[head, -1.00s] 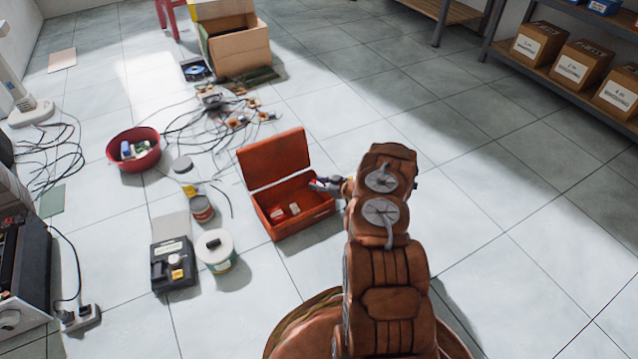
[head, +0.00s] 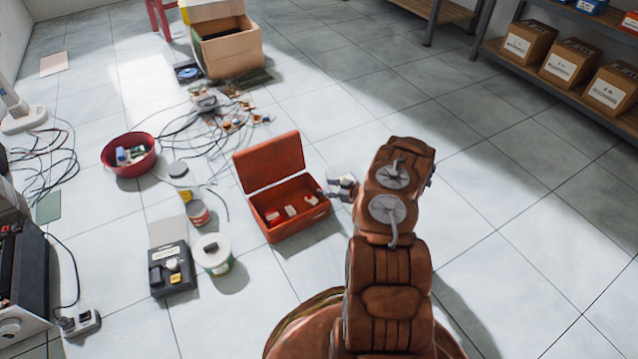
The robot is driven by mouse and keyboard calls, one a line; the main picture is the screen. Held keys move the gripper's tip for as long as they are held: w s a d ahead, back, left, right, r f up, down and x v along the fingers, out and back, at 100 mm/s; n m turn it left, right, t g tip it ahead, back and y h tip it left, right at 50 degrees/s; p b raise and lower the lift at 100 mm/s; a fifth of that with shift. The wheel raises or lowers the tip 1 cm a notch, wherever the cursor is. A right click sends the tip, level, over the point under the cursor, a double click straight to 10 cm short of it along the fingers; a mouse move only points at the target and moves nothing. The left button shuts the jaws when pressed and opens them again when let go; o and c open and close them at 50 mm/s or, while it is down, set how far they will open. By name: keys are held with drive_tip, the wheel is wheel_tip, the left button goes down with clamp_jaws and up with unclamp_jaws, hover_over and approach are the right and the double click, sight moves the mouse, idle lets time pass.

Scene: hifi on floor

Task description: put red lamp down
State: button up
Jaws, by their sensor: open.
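An open red metal box (head: 290,229) with its lid raised stands on the tiled floor in the middle. Small red-and-white pieces lie inside it. The rightmost piece (head: 311,200), likely the red lamp, lies near the box's right end, but it is too small to be sure. My gripper (head: 326,193) is open at the right rim of the box, just beside that piece. My brown arm hides the floor behind the wrist.
A dark red bowl (head: 147,164) with small items, cans, a white-topped tub (head: 213,256) and a black device (head: 172,283) stand left of the box. Cables and a cardboard box (head: 230,56) lie behind. Floor on the right is clear up to the shelf (head: 560,82).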

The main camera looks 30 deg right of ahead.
drive_tip(key=p+v, duration=0.2)
drive_tip(key=v, duration=0.3)
drive_tip(key=w+r+g+h, duration=0.2)
drive_tip(key=w+r+h, duration=0.2)
drive_tip(key=w+r, duration=0.8)
drive_tip(key=s+a+r+m+g+h, duration=0.1)
drive_tip(key=s+a+r+g, duration=0.2)
drive_tip(key=r, duration=0.4)
drive_tip(key=s+a+r+m+g+h, duration=0.1)
drive_tip(key=s+a+r, duration=0.2)
drive_tip(key=a+r, duration=0.3)
drive_tip(key=s+a+r+g, duration=0.3)
drive_tip(key=s+a+r, duration=0.2)
drive_tip(key=s, duration=0.9)
drive_tip(key=s+a+r+m+g+y, duration=0.1)
drive_tip(key=s+a+r+g, duration=0.2)
drive_tip(key=s+a+r, duration=0.3)
drive_tip(key=s+a+r+g, duration=0.4)
drive_tip(key=s+a, duration=0.8)
drive_tip(key=s, duration=1.1)
drive_tip(key=shift+s+a+r+m, duration=0.3)
drive_tip(key=shift+s+r+m, duration=0.1)
drive_tip(key=shift+r, duration=0.4)
